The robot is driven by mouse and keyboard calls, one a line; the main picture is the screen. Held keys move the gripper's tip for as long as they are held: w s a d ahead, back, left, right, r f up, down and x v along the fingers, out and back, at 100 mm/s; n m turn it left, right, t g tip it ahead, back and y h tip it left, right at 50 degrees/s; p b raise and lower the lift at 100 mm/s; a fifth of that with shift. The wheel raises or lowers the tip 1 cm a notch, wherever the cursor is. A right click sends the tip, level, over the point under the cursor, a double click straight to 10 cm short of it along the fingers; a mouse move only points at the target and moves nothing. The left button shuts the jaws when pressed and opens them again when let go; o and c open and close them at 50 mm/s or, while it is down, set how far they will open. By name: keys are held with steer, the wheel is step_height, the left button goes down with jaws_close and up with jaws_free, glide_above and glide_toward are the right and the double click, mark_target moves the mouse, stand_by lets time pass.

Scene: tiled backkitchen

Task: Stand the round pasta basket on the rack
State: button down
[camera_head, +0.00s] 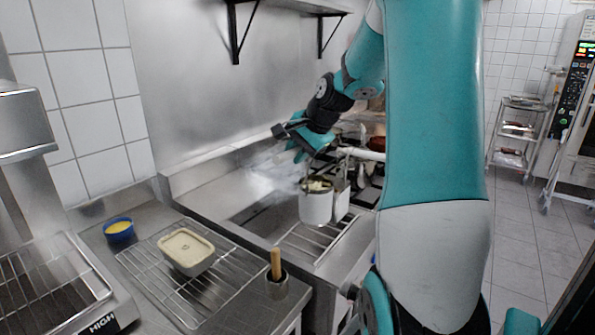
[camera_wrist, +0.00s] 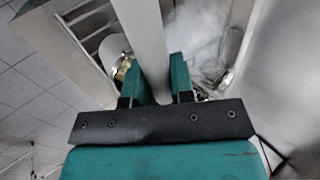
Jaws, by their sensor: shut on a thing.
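The round pasta basket (camera_head: 316,208) is a pale, upright cylinder with yellowish pasta at its top, below my gripper (camera_head: 303,148) in the head view. My gripper's teal jaws (camera_wrist: 163,80) are shut on a pale bar in the wrist view, which looks like the basket's handle. A pale round part with yellowish contents (camera_wrist: 118,65) shows left of the jaws, partly hidden. The slatted rack (camera_head: 310,241) lies in the counter just below and in front of the basket. I cannot tell whether the basket touches it. The slats also show in the wrist view (camera_wrist: 92,18).
A second pale basket (camera_head: 342,201) stands close to the right. Steam (camera_head: 270,172) rises from the well at left. On the left counter are a wire rack (camera_head: 225,290) with a rectangular tub (camera_head: 188,250), a blue bowl (camera_head: 119,231) and a wooden-handled tool in a pot (camera_head: 277,280).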

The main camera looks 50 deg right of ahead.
steer(key=shift+f, duration=2.55)
steer(key=c, duration=1)
jaws_free()
